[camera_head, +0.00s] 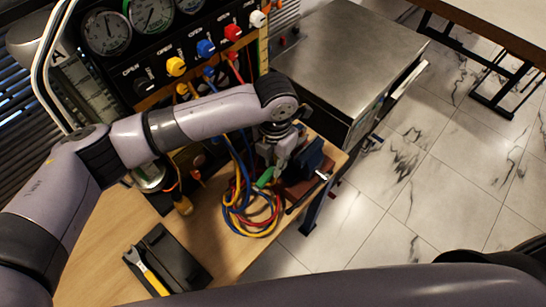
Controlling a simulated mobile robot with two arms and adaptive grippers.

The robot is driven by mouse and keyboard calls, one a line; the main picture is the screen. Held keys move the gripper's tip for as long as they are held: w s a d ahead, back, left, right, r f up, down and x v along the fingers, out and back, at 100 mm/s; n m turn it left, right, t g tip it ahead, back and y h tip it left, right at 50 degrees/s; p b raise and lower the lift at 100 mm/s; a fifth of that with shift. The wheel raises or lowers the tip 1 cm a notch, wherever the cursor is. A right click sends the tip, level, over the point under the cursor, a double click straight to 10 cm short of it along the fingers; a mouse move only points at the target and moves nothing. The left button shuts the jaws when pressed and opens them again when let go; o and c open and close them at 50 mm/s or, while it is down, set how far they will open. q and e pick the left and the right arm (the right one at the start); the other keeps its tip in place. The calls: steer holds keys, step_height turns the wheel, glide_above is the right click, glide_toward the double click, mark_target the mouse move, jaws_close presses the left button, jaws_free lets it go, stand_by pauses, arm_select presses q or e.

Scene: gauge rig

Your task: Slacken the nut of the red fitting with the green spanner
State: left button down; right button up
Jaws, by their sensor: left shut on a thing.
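My left gripper (276,160) hangs at the bench's right end, above the coiled hoses. It is shut on the green spanner (265,177), of which only a short green piece shows below the fingers. The rest of the spanner is hidden by the gripper or too small to make out. I cannot make out the red fitting or its nut; the arm and gripper cover part of the rig there. My right gripper is out of the picture.
A dark blue vise (313,158) stands right beside the left gripper. Coiled hoses (240,222) lie below it. A black tray (184,262) with a yellow-handled tool (150,274) is at front left. The gauge panel (190,40) with coloured knobs stands behind; a metal cabinet (345,50) is at right.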

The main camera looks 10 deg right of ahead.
mark_target(265, 181)
arm_select(q)
steer(key=shift+s+d+n+p, duration=0.75)
steer(key=shift+d+n+p, duration=0.1)
steer(key=shift+n+p, duration=0.25)
stand_by(0.9)
steer(key=shift+w+a+m, duration=0.6)
steer(key=shift+a+m, duration=0.1)
steer(key=shift+m, duration=0.2)
stand_by(0.3)
steer(key=shift+s+a+r, duration=0.1)
steer(key=shift+s+a, duration=0.05)
steer(key=shift+s+a+p, duration=0.7)
steer(key=shift+s, duration=0.05)
steer(key=shift+s+a+p, duration=0.45)
steer(key=shift+s+a, duration=0.4)
steer(key=shift+s, duration=0.1)
steer(key=shift+r, duration=2.2)
